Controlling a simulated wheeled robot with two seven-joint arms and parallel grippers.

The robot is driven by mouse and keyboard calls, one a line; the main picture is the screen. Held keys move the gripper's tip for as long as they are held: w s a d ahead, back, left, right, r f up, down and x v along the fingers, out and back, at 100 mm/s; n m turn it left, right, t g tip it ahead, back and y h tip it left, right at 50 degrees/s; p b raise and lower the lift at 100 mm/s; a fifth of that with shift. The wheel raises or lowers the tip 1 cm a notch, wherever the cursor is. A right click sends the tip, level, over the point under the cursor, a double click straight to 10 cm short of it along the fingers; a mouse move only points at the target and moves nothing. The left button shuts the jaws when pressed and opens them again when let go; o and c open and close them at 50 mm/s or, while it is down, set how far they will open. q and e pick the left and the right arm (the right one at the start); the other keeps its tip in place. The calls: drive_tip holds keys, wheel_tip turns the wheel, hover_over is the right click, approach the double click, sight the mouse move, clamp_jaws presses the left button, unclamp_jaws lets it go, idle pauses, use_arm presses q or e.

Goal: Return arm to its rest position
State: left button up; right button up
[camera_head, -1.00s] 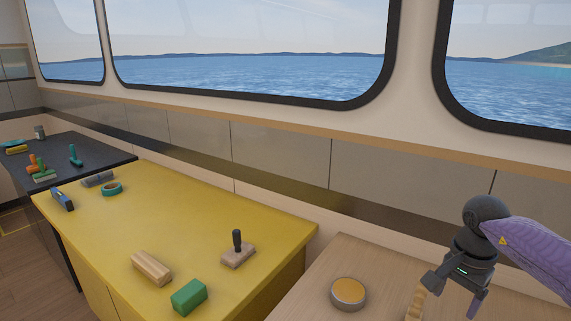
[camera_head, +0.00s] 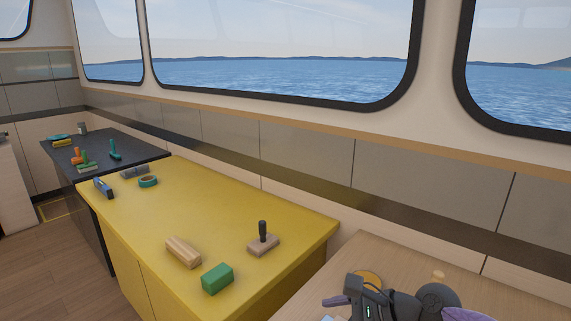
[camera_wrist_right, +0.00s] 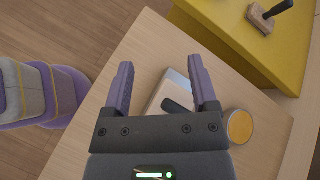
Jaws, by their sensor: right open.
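My right gripper (camera_head: 338,303) is low over the light wooden table in the head view. In the right wrist view its two purple fingers (camera_wrist_right: 161,75) are spread wide with nothing held between them. Below the fingers a pale flat object with a dark handle (camera_wrist_right: 178,106) lies on the table. A round tin with an orange-yellow top (camera_wrist_right: 239,126) stands beside the right finger. In the head view the tin (camera_head: 368,277) is partly hidden behind my gripper. My left gripper is in neither view.
A black counter (camera_head: 125,152) stands beyond. Windows line the wall.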

drive_tip(key=s+a+r+m+t+y, duration=0.1)
drive_tip(key=a+r+m+t+y, duration=0.15)
drive_tip(key=m+t, duration=0.4)
drive_tip(key=a+r+m+t+y, duration=0.1)
drive_tip(key=a+r+m+t, duration=0.25)
drive_tip(key=m, duration=0.65)
drive_tip(key=s+d+f+m+g+h, duration=0.2)
drive_tip(key=s+d+f+m+h, duration=0.2)
drive_tip(key=m, duration=0.6)
drive_tip(key=s+d+f+m+g+h, duration=0.2)
drive_tip(key=s+d+f+m+h, duration=0.2)
drive_tip(key=m, duration=0.7)
drive_tip(key=s+d+f+m+g+h, duration=0.1)
drive_tip(key=s+d+f+m+h, duration=0.3)
drive_tip(key=m, duration=0.7)
drive_tip(key=shift+s+f+g+h, duration=0.4)
drive_tip(key=shift+s+f+h, duration=0.7)
drive_tip(key=shift+h, duration=0.45)
drive_tip(key=s+f+m+g+y, duration=0.1)
drive_tip(key=s+f+m+g, duration=0.3)
drive_tip(key=s, duration=0.7)
wheel_tip(320, 180, down, 17)
drive_tip(key=s+g, duration=0.2)
drive_tip(key=g, duration=0.1)
drive_tip(key=s+d+f+g, duration=0.1)
drive_tip(key=s+d+f, duration=0.2)
drive_tip(key=s+f, duration=0.7)
drive_tip(key=s, duration=0.3)
drive_tip(key=shift+s+d, duration=0.15)
drive_tip(key=shift+s, duration=0.1)
